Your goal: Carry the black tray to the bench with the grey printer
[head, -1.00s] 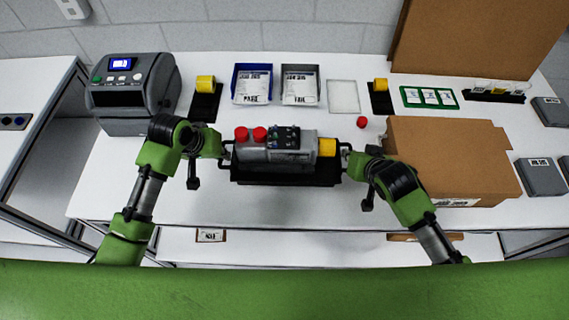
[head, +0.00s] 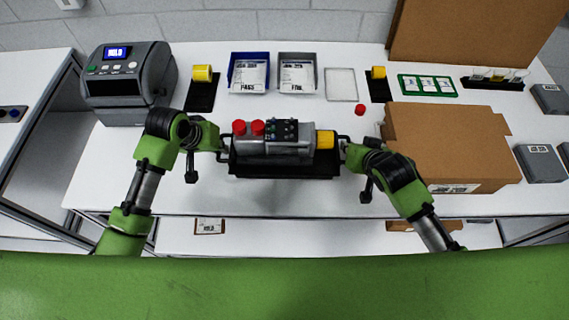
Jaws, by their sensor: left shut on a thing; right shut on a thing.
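The black tray (head: 285,170) is in the middle of the head view, over the front part of the white bench. It carries a grey device with two red caps (head: 248,128) and a yellow end (head: 325,140). My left gripper (head: 222,145) is shut on the tray's left handle. My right gripper (head: 345,147) is shut on its right handle. I cannot tell whether the tray touches the bench. The grey printer (head: 128,82) stands on the same white bench (head: 285,200), at the back left.
A blue bin (head: 249,72), a grey bin (head: 297,72) and black holders with yellow rolls line the back. A loose red cap (head: 360,109) lies behind the tray. A cardboard box (head: 450,148) stands close right of my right gripper. Bare bench lies left of the tray.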

